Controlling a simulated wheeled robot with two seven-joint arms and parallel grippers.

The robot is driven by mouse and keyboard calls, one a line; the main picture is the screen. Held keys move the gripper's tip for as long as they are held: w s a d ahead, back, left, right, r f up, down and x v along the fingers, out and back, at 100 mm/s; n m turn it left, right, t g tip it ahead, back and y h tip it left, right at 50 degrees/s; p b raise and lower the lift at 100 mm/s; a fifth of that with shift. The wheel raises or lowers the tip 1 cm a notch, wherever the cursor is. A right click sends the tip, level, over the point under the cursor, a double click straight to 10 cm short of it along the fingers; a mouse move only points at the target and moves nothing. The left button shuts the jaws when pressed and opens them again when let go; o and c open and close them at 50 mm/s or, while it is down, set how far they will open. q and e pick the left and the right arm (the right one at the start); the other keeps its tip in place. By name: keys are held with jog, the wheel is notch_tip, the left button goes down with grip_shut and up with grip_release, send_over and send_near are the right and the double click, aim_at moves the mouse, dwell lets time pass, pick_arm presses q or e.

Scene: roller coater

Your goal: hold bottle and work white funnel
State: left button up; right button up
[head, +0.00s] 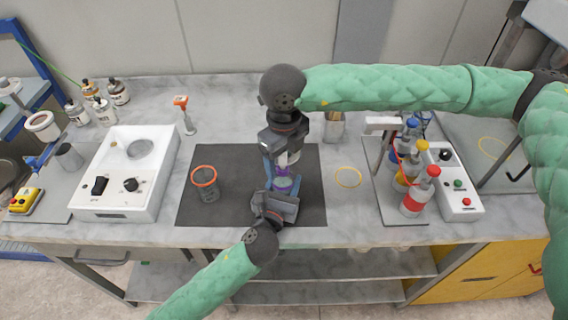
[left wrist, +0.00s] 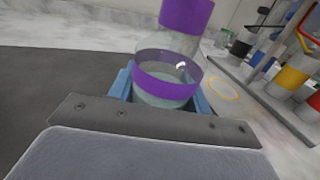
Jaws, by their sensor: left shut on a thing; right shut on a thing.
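A clear bottle (left wrist: 165,88) with a purple band and a purple upper part stands upright between the blue fingers of my left gripper (left wrist: 165,90). The bottle also shows in the head view (head: 284,184), partly covered by the grippers. My left gripper (head: 283,188) is shut on it from the front, over the dark mat. My right gripper (head: 287,158) comes from above and behind and is shut on a pale piece right over the bottle. That piece is mostly hidden, and I cannot tell whether it is the white funnel or touches the bottle.
A dark mat (head: 235,212) lies under the grippers. A white device (head: 125,172) is at left, and a rack with coloured bottles (head: 418,195) at right. A yellow ring (head: 348,177) marks clear bench.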

aim_at(283, 155)
notch_tip(283, 155, up, 7)
jog(key=shift+r, duration=0.1)
dwell(0.3)
pick_arm(q)
jog(key=o, duration=1)
jog(key=shift+s, duration=0.1)
jog(key=v, duration=1.1)
jog(key=shift+s+a, duration=0.15)
jog(key=shift+s, duration=0.2)
jog(key=shift+s, duration=0.1)
pick_arm(e)
jog(key=shift+s, duration=0.1)
